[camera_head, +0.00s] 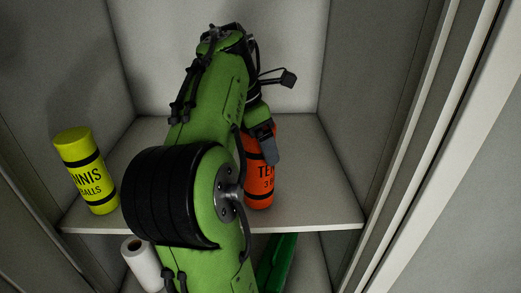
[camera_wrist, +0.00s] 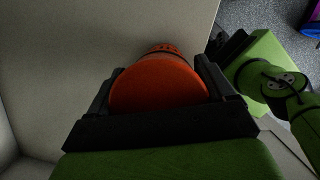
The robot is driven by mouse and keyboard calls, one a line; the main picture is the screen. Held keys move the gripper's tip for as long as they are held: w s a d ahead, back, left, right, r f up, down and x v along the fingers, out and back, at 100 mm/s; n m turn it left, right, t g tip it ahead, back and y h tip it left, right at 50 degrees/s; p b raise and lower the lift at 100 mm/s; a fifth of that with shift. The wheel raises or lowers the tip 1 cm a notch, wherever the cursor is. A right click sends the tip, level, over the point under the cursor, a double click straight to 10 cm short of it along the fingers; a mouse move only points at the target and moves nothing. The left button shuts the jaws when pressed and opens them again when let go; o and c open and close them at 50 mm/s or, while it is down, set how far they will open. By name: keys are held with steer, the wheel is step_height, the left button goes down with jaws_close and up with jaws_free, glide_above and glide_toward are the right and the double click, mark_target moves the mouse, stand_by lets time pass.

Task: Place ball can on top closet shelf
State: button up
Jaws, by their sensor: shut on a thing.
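An orange ball can (camera_head: 259,183) with black bands and lettering stands upright at the top closet shelf (camera_head: 310,190), right of my arm. Its base appears to be at the shelf surface; I cannot tell whether it fully rests there. My gripper (camera_head: 262,140) is shut on the can's upper part from above. In the wrist view the orange can (camera_wrist: 158,82) sits between the two black fingers of my gripper (camera_wrist: 157,95). My green arm hides part of the shelf and the can's left side.
A yellow tennis ball can (camera_head: 86,172) stands at the left of the same shelf. Below are a white roll (camera_head: 142,262) and a green object (camera_head: 277,262). The closet's side walls and right door frame (camera_head: 420,130) bound the space. Bare shelf shows right of the orange can.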

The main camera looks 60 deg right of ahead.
steer(key=shift+s+a+f, duration=0.1)
steer(key=shift+s+f, duration=0.25)
steer(key=shift+f, duration=0.05)
steer(key=o, duration=1.1)
steer(key=shift+f, duration=0.1)
steer(key=o, duration=0.3)
steer(key=shift+r, duration=0.2)
steer(key=p+v, duration=0.3)
steer(key=v, duration=0.3)
steer(key=shift+r, duration=0.25)
steer(key=shift+w+a+r, duration=0.2)
steer(key=shift+r, duration=0.35)
steer(key=shift+w, duration=0.1)
